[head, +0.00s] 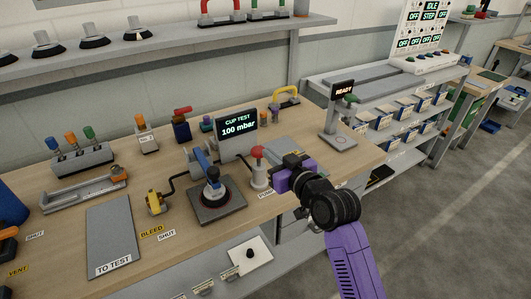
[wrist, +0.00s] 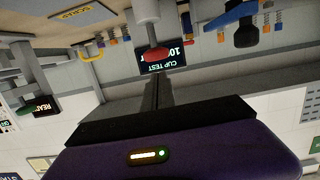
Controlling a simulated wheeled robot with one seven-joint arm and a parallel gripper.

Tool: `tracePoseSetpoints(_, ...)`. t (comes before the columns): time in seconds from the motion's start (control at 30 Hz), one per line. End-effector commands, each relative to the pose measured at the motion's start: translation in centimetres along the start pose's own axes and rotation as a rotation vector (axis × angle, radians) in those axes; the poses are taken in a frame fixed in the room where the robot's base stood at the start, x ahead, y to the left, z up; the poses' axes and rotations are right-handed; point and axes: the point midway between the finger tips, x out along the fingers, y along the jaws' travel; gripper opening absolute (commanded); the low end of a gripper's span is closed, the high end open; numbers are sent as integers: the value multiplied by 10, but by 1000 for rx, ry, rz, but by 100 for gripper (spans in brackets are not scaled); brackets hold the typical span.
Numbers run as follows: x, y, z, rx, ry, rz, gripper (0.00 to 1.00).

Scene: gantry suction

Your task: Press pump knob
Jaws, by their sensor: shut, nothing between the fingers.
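The pump is a pale upright cylinder with a red knob (head: 257,152) on top, near the bench's front edge in the head view. In the upside-down wrist view the red knob (wrist: 157,54) shows just beyond my fingertips. My gripper (head: 272,163) is purple and black and sits just right of the pump, with its fingers towards it. In the wrist view my gripper's fingers (wrist: 156,80) are together with nothing between them. The knob looks close to the fingertips, but I cannot tell the exact gap. The PUMP label is partly hidden by my gripper.
A display (head: 237,130) reading "CUP TEST 100 mbar" stands behind the pump. A suction cup tool stands on a dark plate (head: 217,213) to the left. A yellow valve (head: 155,203) sits by the BLEED label. A READY sign post (head: 340,115) stands to the right.

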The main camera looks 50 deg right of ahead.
Motion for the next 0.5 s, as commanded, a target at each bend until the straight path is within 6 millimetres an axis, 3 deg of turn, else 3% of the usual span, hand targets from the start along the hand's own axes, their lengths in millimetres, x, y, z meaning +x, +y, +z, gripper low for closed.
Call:
tracePoseSetpoints(0.2,-40,0,0,-1,4,2,0)
tracePoseSetpoints(0.5,-58,0,-2,0,6,0,0)
